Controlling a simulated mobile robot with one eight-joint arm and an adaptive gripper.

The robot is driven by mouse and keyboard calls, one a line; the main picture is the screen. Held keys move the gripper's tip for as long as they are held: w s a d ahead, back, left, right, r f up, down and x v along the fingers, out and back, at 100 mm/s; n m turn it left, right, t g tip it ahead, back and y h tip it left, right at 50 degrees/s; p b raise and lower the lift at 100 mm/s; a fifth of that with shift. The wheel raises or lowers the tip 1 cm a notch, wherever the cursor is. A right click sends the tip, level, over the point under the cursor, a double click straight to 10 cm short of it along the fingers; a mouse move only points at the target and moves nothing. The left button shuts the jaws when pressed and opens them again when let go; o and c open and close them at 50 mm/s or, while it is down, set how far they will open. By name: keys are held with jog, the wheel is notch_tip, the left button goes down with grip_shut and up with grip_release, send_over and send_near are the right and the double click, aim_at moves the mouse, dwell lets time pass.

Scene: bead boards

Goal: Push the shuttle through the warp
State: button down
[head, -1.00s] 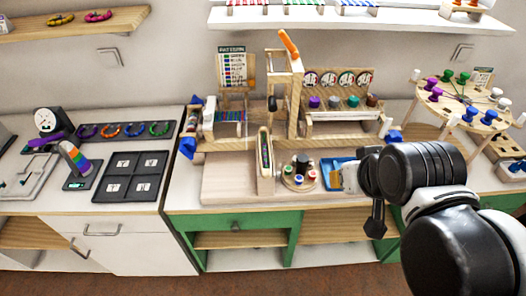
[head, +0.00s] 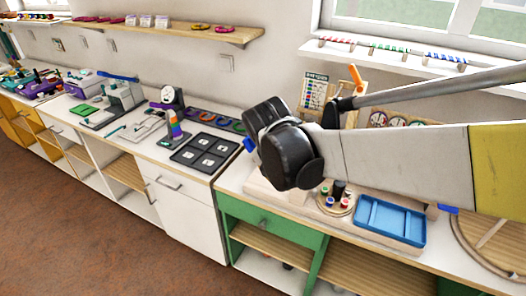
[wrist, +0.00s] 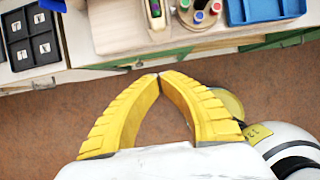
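The shuttle (wrist: 155,12) shows only in part at the top edge of the wrist view, in a narrow wooden holder on the loom's pale base (wrist: 118,28). In the head view, my arm hides the shuttle and most of the loom. The loom's upright (head: 345,88) with an orange handle (head: 356,78) shows above the arm. The warp is not visible now. My gripper (wrist: 159,76) has yellow fingers with their tips together and nothing between them. It is in front of the bench, over the floor, apart from the shuttle. The head view does not show my fingers.
A round spool stand (head: 336,200) and a blue tray (head: 390,221) are right of the shuttle's place. A black tray with square cells (head: 206,151) lies on the left counter. A wall shelf (head: 165,27) hangs above. The floor (head: 80,230) in front is clear.

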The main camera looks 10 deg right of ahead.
jog(key=w+d+f+b, duration=0.4)
jog(key=w+f+b, duration=0.1)
jog(key=f, duration=0.3)
jog(key=shift+w+d+f+b, duration=0.3)
jog(key=shift+w+f+b, duration=0.05)
jog(key=shift+w, duration=0.25)
